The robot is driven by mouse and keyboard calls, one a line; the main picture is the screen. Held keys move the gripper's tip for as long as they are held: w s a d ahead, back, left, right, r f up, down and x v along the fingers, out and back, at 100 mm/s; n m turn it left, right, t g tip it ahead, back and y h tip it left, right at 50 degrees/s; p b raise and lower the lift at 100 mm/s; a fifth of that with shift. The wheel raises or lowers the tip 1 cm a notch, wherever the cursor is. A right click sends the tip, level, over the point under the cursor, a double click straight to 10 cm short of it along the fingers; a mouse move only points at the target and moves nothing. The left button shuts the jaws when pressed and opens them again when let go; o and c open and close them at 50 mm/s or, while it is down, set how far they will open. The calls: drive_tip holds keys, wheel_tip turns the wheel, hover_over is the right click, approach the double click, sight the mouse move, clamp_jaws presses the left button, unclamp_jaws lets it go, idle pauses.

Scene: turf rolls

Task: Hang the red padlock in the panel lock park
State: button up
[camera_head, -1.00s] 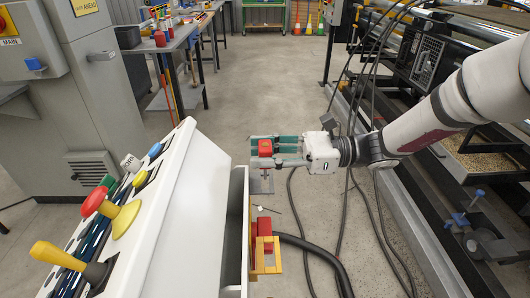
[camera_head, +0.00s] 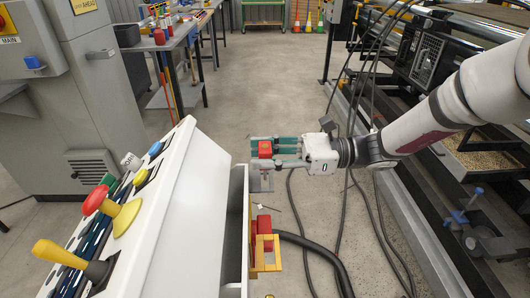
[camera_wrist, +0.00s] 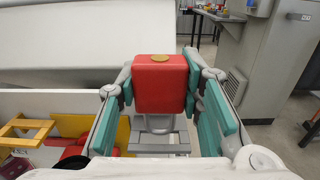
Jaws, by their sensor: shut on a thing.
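My gripper (camera_head: 264,149) is shut on the red padlock (camera_head: 265,150), just off the right side of the white control panel (camera_head: 205,175). In the wrist view the padlock (camera_wrist: 160,88) is a red block with a round brass spot on top, upright between the teal finger pads. A grey shackle part shows under its body. A grey plate or bracket (camera_head: 262,182), perhaps the lock park, sits by the panel's side below the gripper. Grey bars (camera_wrist: 158,143) also show below the padlock in the wrist view. Whether the shackle touches them I cannot tell.
A yellow bracket (camera_head: 266,266) and red block (camera_head: 263,224) with a black cable are low on the panel's side. A yellow lever (camera_head: 62,256) and red knob (camera_head: 96,200) stand on its top. Machinery stands right; open floor lies beyond.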

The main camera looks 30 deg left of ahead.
sight(265, 171)
drive_tip(key=shift+f+b, duration=0.85)
drive_tip(key=shift+f, duration=1.35)
drive_tip(key=o, duration=1.3)
drive_tip(key=v, duration=1.2)
drive_tip(key=shift+s, duration=0.1)
